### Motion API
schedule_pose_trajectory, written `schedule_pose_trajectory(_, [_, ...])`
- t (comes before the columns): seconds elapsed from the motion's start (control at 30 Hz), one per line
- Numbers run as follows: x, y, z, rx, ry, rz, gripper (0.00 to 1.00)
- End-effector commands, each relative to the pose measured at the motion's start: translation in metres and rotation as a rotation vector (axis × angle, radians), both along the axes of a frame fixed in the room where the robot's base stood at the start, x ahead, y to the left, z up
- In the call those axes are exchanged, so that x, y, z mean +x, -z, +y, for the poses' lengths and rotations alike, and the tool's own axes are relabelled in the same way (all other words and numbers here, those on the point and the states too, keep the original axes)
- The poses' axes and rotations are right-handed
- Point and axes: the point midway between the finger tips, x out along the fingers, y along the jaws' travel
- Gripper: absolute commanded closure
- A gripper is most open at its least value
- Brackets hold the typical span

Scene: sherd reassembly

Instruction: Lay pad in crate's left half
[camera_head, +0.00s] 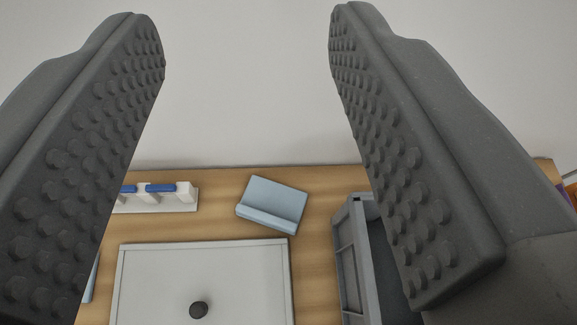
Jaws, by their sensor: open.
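My gripper (247,25) is open and empty. Its two dark grey studded fingers stand wide apart at the left and right of the view, raised above the table. A light-blue piece (276,196) with a thicker front edge lies slightly turned on the table, between the fingers in the picture and beyond the white tray; it may be the pad, but I cannot be sure. A grey crate (347,258) stands at the right. My right finger covers much of it, so its inside and halves are mostly hidden.
A white tray (135,246) with a dark round knob-like thing (199,310) fills the lower middle. A white rack (180,207) with blue bars stands at the back left. A pale blue edge shows beside my left finger. Bare wooden table (320,215) lies between tray and crate.

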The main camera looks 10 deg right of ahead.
Motion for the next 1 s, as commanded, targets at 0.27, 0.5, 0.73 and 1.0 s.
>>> schedule_pose_trajectory(0.27, [0.061,0.092,-0.004,-0.216,-0.115,0.284,0.55])
schedule_pose_trajectory(0.5, [0.097,0.178,-0.006,-0.402,-0.272,0.532,0.55])
schedule_pose_trajectory(0.73, [0.116,0.26,-0.01,-0.548,-0.464,0.754,0.55])
schedule_pose_trajectory(1.0, [0.118,0.352,-0.015,-0.675,-0.735,0.993,0.55])
